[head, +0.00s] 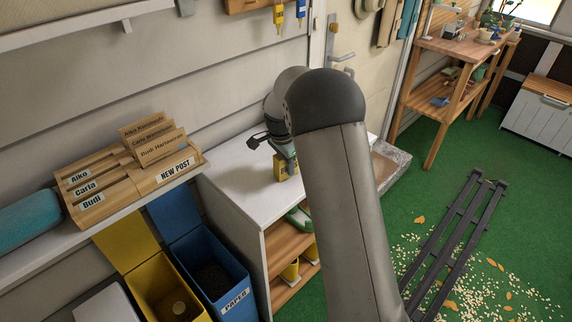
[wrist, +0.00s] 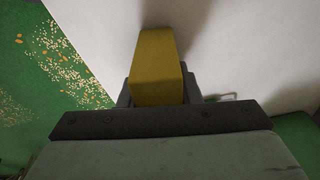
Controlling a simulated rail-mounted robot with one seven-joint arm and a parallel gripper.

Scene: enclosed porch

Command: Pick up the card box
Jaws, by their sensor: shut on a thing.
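The card box is a small yellow block (head: 280,170) at the white cabinet top, partly hidden by my gripper and arm in the head view. It also shows in the wrist view as a yellow box (wrist: 155,62) sticking out beyond the fingers. My gripper (head: 286,153) points down over the cabinet and is shut on the box, with a dark finger on each side of it in the wrist view. I cannot tell whether the box touches the cabinet top.
The white-topped cabinet (head: 232,180) has open shelves with a green item and yellow items. A wooden letter rack (head: 110,195) stands on the ledge at left, above yellow (head: 150,275) and blue bins (head: 215,275). A dark slatted rack (head: 455,235) lies on the green floor.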

